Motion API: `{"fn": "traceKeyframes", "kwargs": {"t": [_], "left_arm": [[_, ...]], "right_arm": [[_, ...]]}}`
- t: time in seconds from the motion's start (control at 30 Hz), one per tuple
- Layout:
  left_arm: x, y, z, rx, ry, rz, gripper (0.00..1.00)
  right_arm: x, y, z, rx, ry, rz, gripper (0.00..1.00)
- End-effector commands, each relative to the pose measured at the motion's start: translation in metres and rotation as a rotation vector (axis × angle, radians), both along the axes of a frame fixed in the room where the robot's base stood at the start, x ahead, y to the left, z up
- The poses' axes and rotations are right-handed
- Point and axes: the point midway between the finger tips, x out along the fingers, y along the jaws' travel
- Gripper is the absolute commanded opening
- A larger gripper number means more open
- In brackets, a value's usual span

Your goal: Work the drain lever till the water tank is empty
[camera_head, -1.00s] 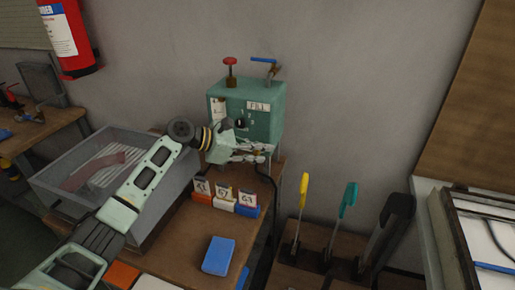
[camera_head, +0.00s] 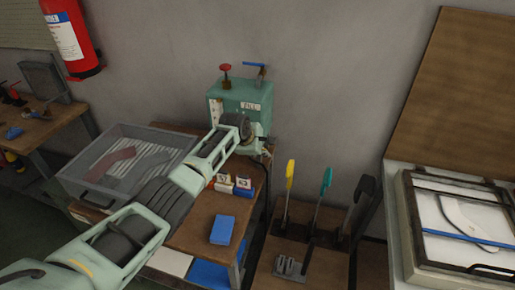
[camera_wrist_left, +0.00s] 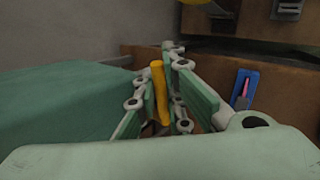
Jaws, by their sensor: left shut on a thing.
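The water tank (camera_head: 255,92) is a teal box against the wall, with a label on its front that seems to read "FILL". A red knob (camera_head: 225,69) and a blue-handled valve (camera_head: 254,65) stand on top. My left gripper (camera_wrist_left: 160,88) is at the tank's lower front right, mostly hidden behind its own wrist in the head view. In the left wrist view its fingers are shut on a yellow lever (camera_wrist_left: 158,92), beside a large teal surface. The water level cannot be seen. My right gripper is not in view.
A grey tray (camera_head: 85,187) stands left of the tank on the wooden table. Small numbered blocks (camera_head: 243,189) and a blue block (camera_head: 222,230) lie in front. A framed panel (camera_head: 408,225) lies further right.

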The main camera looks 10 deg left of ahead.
Motion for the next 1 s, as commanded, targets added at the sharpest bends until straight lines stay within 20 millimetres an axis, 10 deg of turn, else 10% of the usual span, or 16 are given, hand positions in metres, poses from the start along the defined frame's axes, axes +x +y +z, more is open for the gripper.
{"fn": "traceKeyframes", "kwargs": {"t": [1.0], "left_arm": [[0.001,-0.003,-0.015,0.303,-0.011,-0.003,0.00]], "right_arm": [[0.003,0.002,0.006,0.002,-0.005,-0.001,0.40]]}}
